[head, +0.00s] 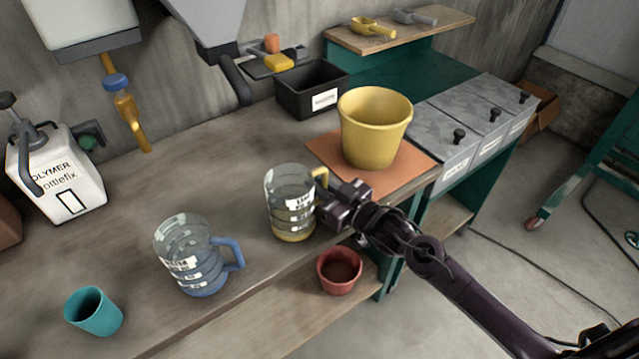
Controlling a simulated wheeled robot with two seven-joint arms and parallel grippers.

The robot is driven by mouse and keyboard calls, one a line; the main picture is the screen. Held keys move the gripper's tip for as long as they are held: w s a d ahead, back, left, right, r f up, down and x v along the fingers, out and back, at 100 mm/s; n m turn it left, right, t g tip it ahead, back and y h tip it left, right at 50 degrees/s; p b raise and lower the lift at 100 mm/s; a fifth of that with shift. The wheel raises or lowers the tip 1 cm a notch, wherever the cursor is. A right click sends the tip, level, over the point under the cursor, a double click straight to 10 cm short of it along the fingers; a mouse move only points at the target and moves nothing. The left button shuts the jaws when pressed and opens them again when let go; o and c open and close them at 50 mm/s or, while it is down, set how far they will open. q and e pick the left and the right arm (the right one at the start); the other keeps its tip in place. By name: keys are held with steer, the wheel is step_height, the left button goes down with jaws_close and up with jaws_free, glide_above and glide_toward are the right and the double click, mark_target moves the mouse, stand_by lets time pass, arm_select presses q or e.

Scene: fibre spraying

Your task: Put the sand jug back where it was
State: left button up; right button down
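A clear measuring jug with a yellow handle and a little sand-coloured content at its bottom, the sand jug (288,205), is upright near the front edge of the workbench. I cannot tell whether its base touches the bench or is just above it. My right gripper (327,203) comes from the right and is closed on its yellow handle; the fingertips are partly hidden. A second clear jug with a blue handle and bluish content (187,262) stands to its left on the bench. My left gripper is not in view.
A yellow bucket (372,135) stands on an orange mat (325,150) behind my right gripper. A teal cup (95,312) is at the front left, a white polymer container (60,180) further back. A red pot (339,271) sits below the front edge. The bench middle (190,165) is clear.

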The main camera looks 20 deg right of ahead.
steer(key=shift+f, duration=0.1)
steer(key=c, duration=1.9)
jaws_free()
steer(key=o, duration=0.4)
steer(key=shift+r, duration=0.2)
steer(key=shift+b+v, duration=0.65)
steer(key=shift+v, duration=5.4)
steer(key=shift+f, duration=0.2)
